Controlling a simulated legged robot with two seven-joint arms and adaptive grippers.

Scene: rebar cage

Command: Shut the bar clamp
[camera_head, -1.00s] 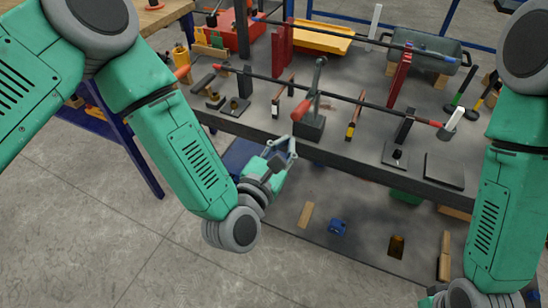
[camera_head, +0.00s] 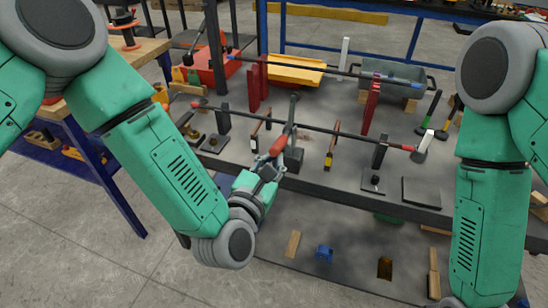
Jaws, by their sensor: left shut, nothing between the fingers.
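The bar clamp (camera_head: 293,157) stands near the front edge of the dark table, in the middle of the head view. It has a dark block base, a grey upright arm and a red handle (camera_head: 278,145) that slopes down toward me. A long dark bar (camera_head: 335,131) with red ends passes at the clamp. My left gripper (camera_head: 270,164) is at the front of the clamp, just below the red handle. Its fingers are shut and empty. I cannot tell whether they touch the handle. My right arm comes down at the right; its gripper is out of the picture.
A second long bar (camera_head: 320,69) lies across red posts (camera_head: 371,107) behind. Hammers (camera_head: 425,125) lie at the right. A lower shelf (camera_head: 345,268) holds a blue part (camera_head: 324,254) and wooden pieces. A wooden bench (camera_head: 140,55) stands at the left.

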